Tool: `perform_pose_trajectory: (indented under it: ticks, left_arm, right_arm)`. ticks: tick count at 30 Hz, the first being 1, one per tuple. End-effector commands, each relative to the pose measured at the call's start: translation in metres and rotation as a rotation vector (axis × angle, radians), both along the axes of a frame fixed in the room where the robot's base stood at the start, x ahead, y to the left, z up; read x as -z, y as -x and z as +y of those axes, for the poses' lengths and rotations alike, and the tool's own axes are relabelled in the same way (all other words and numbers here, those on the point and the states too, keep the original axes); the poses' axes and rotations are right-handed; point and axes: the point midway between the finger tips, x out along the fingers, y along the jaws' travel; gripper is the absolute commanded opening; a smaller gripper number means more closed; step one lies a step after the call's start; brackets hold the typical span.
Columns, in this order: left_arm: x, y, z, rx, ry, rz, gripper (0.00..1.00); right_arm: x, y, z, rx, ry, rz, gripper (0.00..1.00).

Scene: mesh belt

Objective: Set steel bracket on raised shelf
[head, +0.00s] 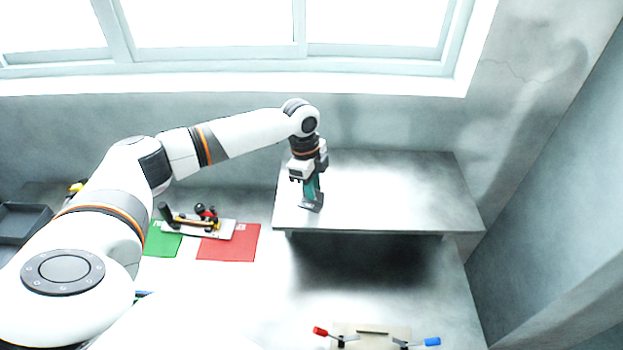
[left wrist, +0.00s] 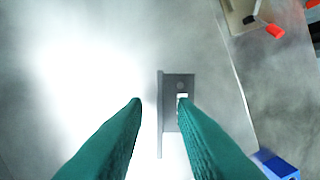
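The grey steel bracket (head: 311,204) is on the raised shelf (head: 400,190), near its front left corner. In the left wrist view the bracket (left wrist: 180,83) shows a flat plate with a hole and an upright flange seen edge-on. My left gripper (head: 311,188) is right over it, pointing down. In the wrist view its two green fingers (left wrist: 160,104) stand apart, with the flange between them and a gap to the left finger. The right finger overlaps the plate and hides part of it. My right gripper is not in view.
The shelf's front edge (left wrist: 242,90) runs close beside the bracket. A fixture with red (head: 320,331) and blue (head: 432,341) handles lies below in front. A red mat (head: 229,247), a green mat (head: 161,242) and a tool board are left. The shelf's right side is clear.

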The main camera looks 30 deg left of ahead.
Motion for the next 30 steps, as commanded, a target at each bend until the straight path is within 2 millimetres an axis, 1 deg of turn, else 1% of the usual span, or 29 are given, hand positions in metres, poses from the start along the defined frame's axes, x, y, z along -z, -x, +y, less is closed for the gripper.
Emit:
perform_pose_trajectory:
  ticks: [2,5,8,12,15,18,21,24,30]
  left_arm:
    - [-0.005,0.000,0.001,-0.001,0.000,-0.002,0.25]
    - [-0.017,-0.001,0.003,-0.001,0.000,-0.004,0.25]
    - [-0.037,0.000,0.006,0.000,0.000,-0.006,0.25]
    - [-0.068,0.001,0.011,-0.001,0.000,-0.006,0.25]
    - [-0.088,0.001,0.013,-0.001,0.000,-0.005,0.25]
    - [-0.104,0.002,0.016,0.000,0.000,-0.003,0.25]
    - [-0.114,0.002,0.017,0.000,0.000,-0.002,0.25]
    - [-0.119,0.003,0.018,0.000,0.001,-0.001,0.25]
    - [-0.121,0.003,0.018,0.000,0.000,0.000,0.25]
  right_arm:
    - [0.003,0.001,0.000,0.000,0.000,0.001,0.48]
    - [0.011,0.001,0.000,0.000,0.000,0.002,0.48]
    - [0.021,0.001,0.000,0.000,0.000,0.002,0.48]
    - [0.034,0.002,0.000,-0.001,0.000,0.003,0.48]
    - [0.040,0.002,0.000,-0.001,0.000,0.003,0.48]
    - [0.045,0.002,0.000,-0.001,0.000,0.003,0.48]
    - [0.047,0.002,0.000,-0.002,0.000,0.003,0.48]
    - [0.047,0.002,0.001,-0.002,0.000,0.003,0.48]
    - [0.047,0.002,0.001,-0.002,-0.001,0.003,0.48]
